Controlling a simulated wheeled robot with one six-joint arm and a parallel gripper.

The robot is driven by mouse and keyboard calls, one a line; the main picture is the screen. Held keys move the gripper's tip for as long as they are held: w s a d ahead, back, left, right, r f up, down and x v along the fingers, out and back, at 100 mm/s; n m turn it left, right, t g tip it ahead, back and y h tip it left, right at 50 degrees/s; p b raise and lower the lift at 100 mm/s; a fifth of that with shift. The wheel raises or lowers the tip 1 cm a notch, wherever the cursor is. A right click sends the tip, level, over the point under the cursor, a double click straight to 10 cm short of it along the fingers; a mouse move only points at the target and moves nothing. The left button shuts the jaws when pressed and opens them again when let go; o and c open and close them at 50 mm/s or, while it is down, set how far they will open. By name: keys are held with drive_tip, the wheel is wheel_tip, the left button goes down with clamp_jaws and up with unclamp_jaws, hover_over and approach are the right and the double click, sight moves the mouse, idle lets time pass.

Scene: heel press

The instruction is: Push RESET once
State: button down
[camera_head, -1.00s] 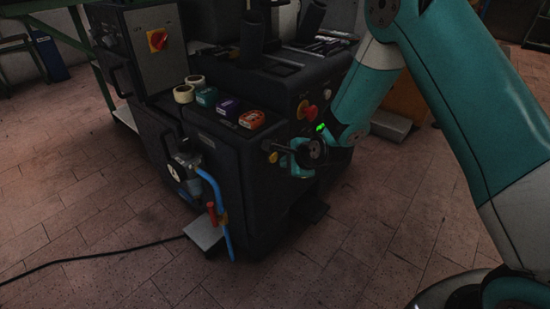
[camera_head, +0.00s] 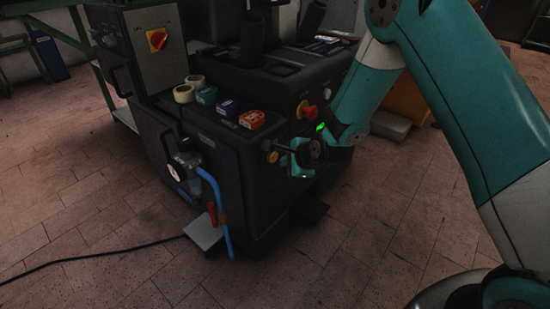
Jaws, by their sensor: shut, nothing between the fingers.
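The dark heel press (camera_head: 210,155) stands in the middle of the view. My gripper (camera_head: 285,150) is shut and empty, low in front of the press's right-hand face. Its tip is close to small brass-coloured round parts (camera_head: 271,157) on that face. I cannot tell whether it touches them. A red mushroom button (camera_head: 309,112) sits higher on the same face, above and right of my gripper. No RESET lettering is readable, and my gripper and wrist hide part of this face.
A black cable (camera_head: 95,256) runs over the floor, which is otherwise open in front.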

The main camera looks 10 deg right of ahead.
drive_tip(key=shift+w, duration=0.1)
idle(0.6)
drive_tip(key=shift+w+a, duration=0.25)
drive_tip(key=shift+w+a+p, duration=0.3)
drive_tip(key=shift+w+p, duration=0.05)
drive_tip(key=shift+w, duration=0.05)
idle(0.7)
idle(0.4)
drive_tip(key=shift+s+d, duration=0.5)
drive_tip(key=shift+s, duration=0.25)
drive_tip(key=s+d, duration=0.1)
drive_tip(key=s, duration=0.1)
drive_tip(key=s+d, duration=0.2)
drive_tip(key=shift+p, duration=0.35)
idle(0.5)
